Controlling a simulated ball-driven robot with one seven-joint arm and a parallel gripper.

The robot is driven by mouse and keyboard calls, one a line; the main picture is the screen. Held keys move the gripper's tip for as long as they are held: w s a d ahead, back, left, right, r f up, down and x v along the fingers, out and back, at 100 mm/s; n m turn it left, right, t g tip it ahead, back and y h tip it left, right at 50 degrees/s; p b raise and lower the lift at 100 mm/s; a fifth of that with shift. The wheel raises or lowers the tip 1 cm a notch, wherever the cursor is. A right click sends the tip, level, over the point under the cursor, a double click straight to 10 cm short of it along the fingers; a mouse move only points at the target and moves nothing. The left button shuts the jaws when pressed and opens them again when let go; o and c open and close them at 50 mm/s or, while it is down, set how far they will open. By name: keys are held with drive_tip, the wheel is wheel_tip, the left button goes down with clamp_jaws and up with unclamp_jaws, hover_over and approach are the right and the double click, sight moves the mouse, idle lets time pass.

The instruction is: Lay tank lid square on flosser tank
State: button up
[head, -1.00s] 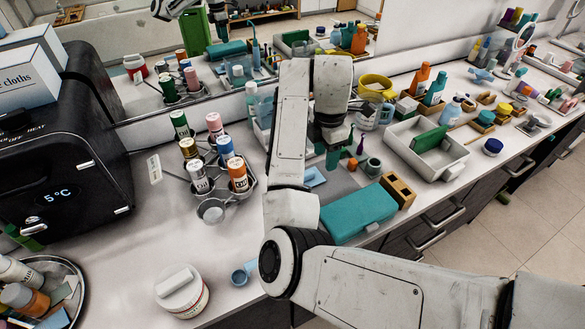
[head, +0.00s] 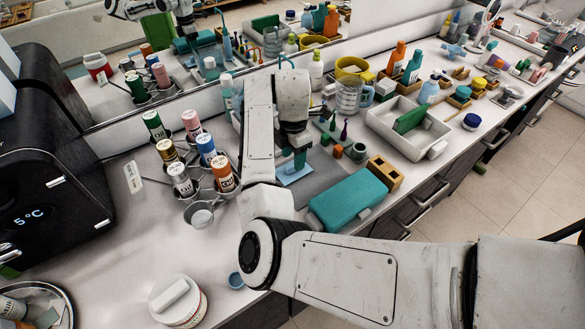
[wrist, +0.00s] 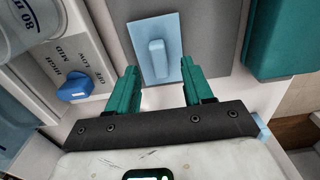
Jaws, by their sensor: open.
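The tank lid (wrist: 157,62) is a light blue square plate with a raised bar handle, lying flat on a grey mat. In the head view the lid (head: 288,177) shows partly below my gripper (head: 299,160). In the wrist view my gripper (wrist: 162,85) is open and empty, its teal fingers on either side of the handle's line and apart from it. The flosser body (wrist: 88,60), with a blue knob, stands to the left in the wrist view. A clear marked vessel, apparently the flosser tank (wrist: 30,28), is cut off at upper left. My arm mostly hides the flosser in the head view.
A teal case (head: 348,198) lies right of the lid, with a wooden block (head: 385,174) beside it. A clear jug (head: 348,98) and small bottles stand behind. A can rack (head: 202,214) stands left. A white tray (head: 437,146) is farther right.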

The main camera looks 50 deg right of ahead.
drive_tip(key=shift+f, duration=1.35)
drive_tip(key=shift+c, duration=0.3)
clamp_jaws()
